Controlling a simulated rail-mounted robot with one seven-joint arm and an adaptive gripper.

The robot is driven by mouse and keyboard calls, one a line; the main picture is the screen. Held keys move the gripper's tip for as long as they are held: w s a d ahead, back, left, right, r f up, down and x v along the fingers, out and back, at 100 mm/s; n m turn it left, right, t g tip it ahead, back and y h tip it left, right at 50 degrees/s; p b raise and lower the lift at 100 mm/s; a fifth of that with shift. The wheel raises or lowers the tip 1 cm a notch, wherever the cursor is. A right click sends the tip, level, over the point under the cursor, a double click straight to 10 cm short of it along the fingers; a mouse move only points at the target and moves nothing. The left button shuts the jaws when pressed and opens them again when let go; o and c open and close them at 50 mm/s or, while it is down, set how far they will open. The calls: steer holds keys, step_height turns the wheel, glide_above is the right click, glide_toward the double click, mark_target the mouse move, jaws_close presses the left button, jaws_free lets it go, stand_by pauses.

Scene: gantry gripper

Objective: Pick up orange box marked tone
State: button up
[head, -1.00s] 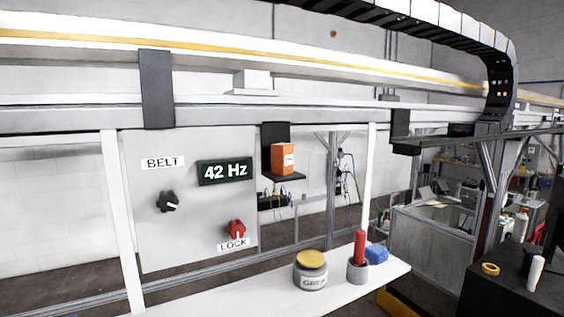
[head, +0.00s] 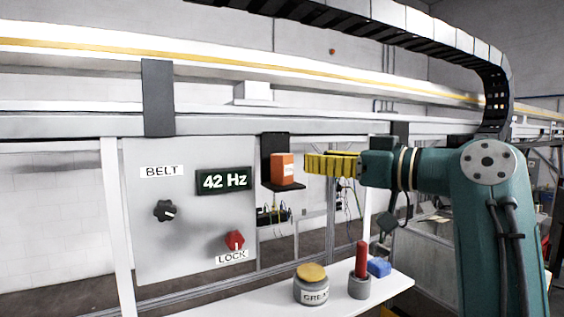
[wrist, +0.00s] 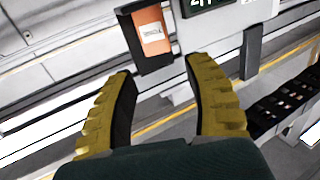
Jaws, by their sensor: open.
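The orange box (head: 283,168) stands upright on a small black bracket shelf (head: 290,187) to the right of the control panel. Its label is too small to read. In the wrist view the orange box (wrist: 152,38) shows its white label, ahead of the fingertips and between their lines. My gripper (head: 306,165) has yellow ribbed fingers and comes from the right, with its tips close to the box's right side in the head view. In the wrist view my gripper (wrist: 163,70) is open, with nothing between the fingers.
The panel (head: 185,230) carries a BELT knob, a 42 Hz display and a red LOCK knob. Below, a white shelf (head: 260,301) holds a grease jar (head: 311,285), a red-handled tool in a grey cup (head: 359,287) and a blue item (head: 379,266). The bracket's black back plate stands behind the box.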

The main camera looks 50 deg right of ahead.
mark_target(289, 158)
steer(key=w+p, duration=0.1)
steer(key=w, duration=0.2)
steer(key=w+p, duration=0.2)
steer(key=w, duration=0.1)
steer(key=w+p, duration=0.2)
steer(key=w, duration=0.1)
steer(key=shift+w+d+r, duration=0.15)
steer(key=shift+w+d, duration=0.05)
steer(key=shift+d, duration=0.2)
steer(key=shift+w, duration=0.2)
steer(key=shift+f, duration=0.2)
jaws_close()
